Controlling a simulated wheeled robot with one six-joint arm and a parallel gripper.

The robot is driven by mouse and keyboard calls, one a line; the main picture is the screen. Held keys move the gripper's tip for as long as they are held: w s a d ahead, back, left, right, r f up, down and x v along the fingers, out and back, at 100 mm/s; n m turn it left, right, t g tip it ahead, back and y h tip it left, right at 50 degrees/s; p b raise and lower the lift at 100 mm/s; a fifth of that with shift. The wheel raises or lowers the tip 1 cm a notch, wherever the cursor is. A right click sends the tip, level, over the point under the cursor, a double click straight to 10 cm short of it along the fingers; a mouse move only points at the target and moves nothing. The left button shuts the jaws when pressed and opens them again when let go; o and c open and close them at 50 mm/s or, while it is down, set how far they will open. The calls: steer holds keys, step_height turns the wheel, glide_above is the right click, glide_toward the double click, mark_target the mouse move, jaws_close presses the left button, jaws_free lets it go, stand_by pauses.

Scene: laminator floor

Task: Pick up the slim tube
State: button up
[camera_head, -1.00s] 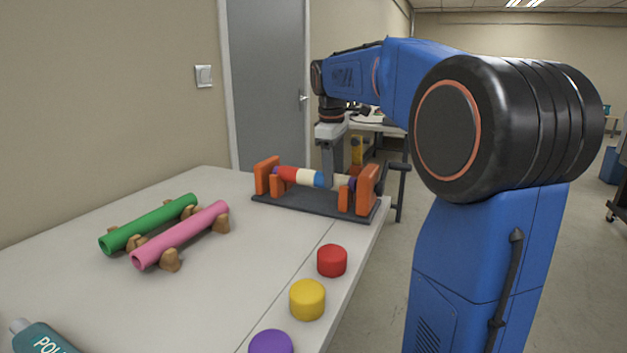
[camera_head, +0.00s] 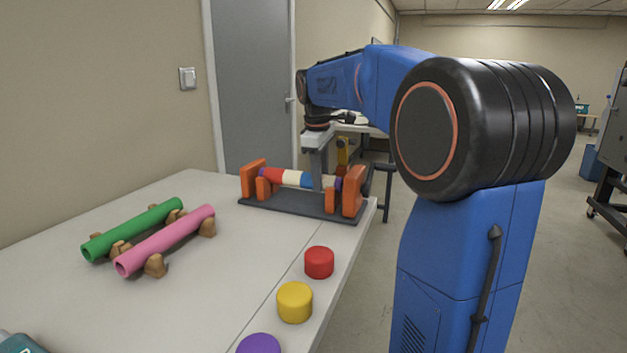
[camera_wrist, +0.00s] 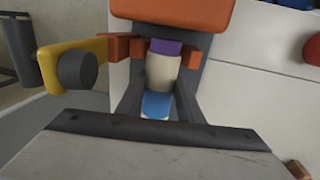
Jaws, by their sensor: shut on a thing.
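A slim tube (camera_head: 291,178) with red, cream and blue bands and purple ends lies across a stand with orange uprights (camera_head: 353,192) and a dark grey base (camera_head: 300,206). My gripper (camera_head: 317,182) reaches down from above and is shut on the tube right of its middle, hiding part of it. The tube still lies between the uprights; I cannot tell whether it is lifted off its supports. In the wrist view the tube (camera_wrist: 161,72) shows cream, blue and purple parts, running under the grey gripper body, which hides the rest.
A green tube (camera_head: 134,229) and a pink tube (camera_head: 165,241) lie on wooden rests at the left. Red (camera_head: 319,262), yellow (camera_head: 295,302) and purple (camera_head: 259,344) cylinders line the table's right edge. A teal bottle (camera_head: 20,344) is at the front left. Bare table lies between.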

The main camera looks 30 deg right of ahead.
step_height(320, 180, up, 18)
steer(key=shift+f, duration=0.15)
steer(key=shift+a, duration=0.1)
